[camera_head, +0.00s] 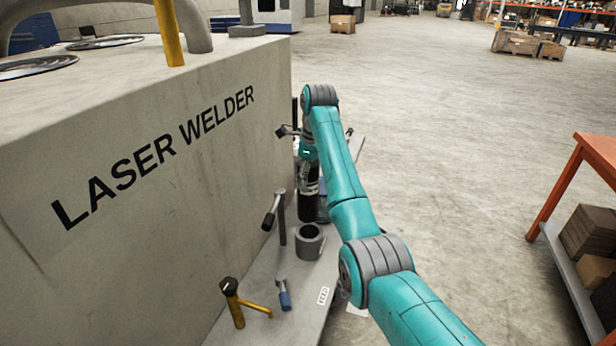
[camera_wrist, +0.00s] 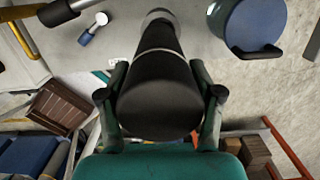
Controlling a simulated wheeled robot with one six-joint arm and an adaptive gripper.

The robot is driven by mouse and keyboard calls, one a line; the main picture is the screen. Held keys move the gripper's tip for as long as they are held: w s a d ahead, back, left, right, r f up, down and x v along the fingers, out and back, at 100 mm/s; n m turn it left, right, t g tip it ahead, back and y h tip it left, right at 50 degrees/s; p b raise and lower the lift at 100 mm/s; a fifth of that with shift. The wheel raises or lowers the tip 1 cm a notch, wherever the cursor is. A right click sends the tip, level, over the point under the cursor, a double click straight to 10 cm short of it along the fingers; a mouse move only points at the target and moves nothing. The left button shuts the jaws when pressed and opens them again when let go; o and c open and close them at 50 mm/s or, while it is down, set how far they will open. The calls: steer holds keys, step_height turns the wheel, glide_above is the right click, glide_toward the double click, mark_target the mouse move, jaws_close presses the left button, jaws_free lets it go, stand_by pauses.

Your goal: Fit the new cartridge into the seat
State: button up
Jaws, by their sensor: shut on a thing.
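The new cartridge is a black cylinder (camera_head: 309,206) with a lighter band near its top in the head view. My gripper (camera_head: 308,178) is shut around its upper part and holds it roughly upright. In the wrist view the cartridge (camera_wrist: 160,95) runs away from the camera between the two fingers of my gripper (camera_wrist: 162,98). A short grey hollow ring (camera_head: 310,243), which looks like the seat, stands on the grey bench just in front of the cartridge in the head view. The cartridge appears beside it, not in it.
The laser welder's wall (camera_head: 150,170) stands close on the left. A blue round container (camera_wrist: 255,25) is beside the cartridge. An orange-framed rack (camera_head: 575,180) is right.

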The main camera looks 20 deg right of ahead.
steer(key=shift+d+r, duration=0.1)
steer(key=shift+r, duration=0.05)
glide_above(309, 217)
steer(key=w+d, duration=0.1)
steer(key=w, duration=0.2)
steer(key=shift+f, duration=7.6)
steer(key=o, duration=1.6)
